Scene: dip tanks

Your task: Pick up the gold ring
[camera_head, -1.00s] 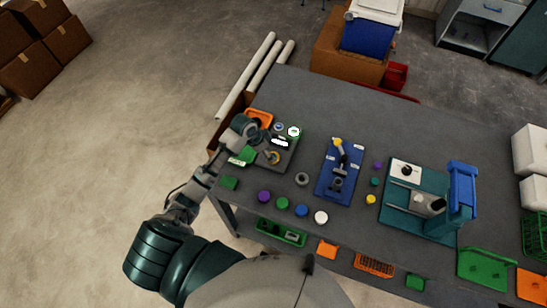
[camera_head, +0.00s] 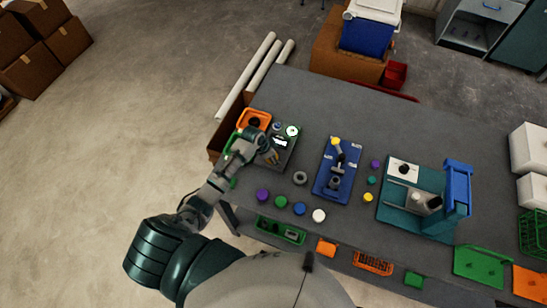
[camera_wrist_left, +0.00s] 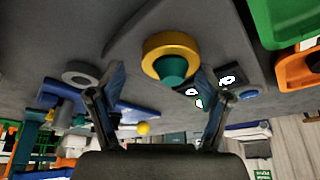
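The gold ring (camera_wrist_left: 160,44) shows in the left wrist view around a teal cone-shaped peg (camera_wrist_left: 173,70), above the dark surface. In the head view the ring is mostly hidden behind my left gripper (camera_head: 271,153), which is over the dark grey panel (camera_head: 287,140). My left gripper also shows in the left wrist view (camera_wrist_left: 159,74). Its two fingers are spread wide, with the ring in line with the gap between them. I cannot tell whether either finger touches it. My right gripper is not in view.
A grey ring (camera_head: 300,178) lies right of the panel, with a blue fixture (camera_head: 325,187) beyond it. Coloured caps stand along the table's front edge. An orange bin (camera_head: 243,121) sits at the left corner. The table's back middle (camera_head: 340,105) is clear.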

